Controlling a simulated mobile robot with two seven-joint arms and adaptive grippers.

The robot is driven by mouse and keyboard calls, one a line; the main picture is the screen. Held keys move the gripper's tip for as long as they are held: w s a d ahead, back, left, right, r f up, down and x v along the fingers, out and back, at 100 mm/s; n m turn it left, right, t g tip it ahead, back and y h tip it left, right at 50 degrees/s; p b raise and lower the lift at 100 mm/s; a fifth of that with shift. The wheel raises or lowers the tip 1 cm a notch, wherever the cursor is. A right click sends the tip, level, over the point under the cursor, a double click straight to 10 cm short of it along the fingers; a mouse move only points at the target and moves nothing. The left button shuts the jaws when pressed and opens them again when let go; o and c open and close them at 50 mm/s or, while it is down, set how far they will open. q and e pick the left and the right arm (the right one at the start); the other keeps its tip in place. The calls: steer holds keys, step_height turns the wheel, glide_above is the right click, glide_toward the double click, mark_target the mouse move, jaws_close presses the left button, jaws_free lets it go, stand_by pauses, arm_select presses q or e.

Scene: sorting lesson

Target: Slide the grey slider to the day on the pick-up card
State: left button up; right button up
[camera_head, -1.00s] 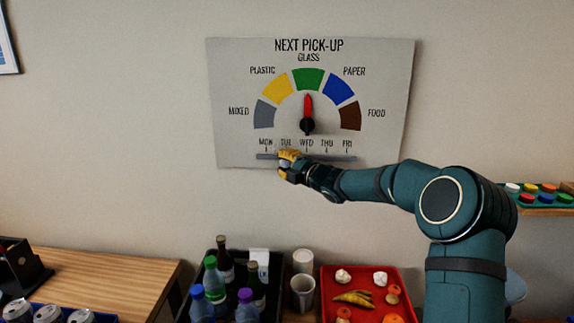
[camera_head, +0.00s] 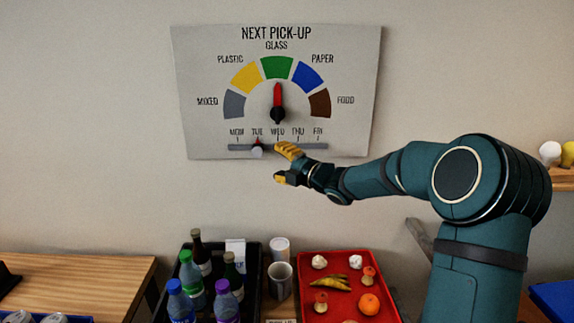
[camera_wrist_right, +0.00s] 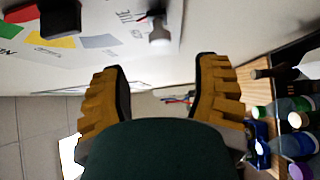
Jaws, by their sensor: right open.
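The grey slider (camera_head: 257,151) sits on the grey track (camera_head: 305,147) along the bottom of the wall board (camera_head: 350,80). Its small red pointer stands under TUE. The slider's round grey knob also shows in the right wrist view (camera_wrist_right: 159,38), ahead of the fingers and apart from them. My right gripper (camera_head: 279,164) is open and empty, just right of the slider and slightly below the track; its yellow fingers also show in the right wrist view (camera_wrist_right: 160,66). A white card (camera_head: 235,251) stands behind the bottles; its writing is too small to read. My left gripper is not in view.
The board's red dial needle (camera_head: 278,97) points to green GLASS. A wooden table (camera_head: 75,280) is at left, a shelf (camera_head: 563,178) at right.

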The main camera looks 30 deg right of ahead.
steer(key=v, duration=0.2)
steer(key=shift+s, duration=0.3)
stand_by(0.4)
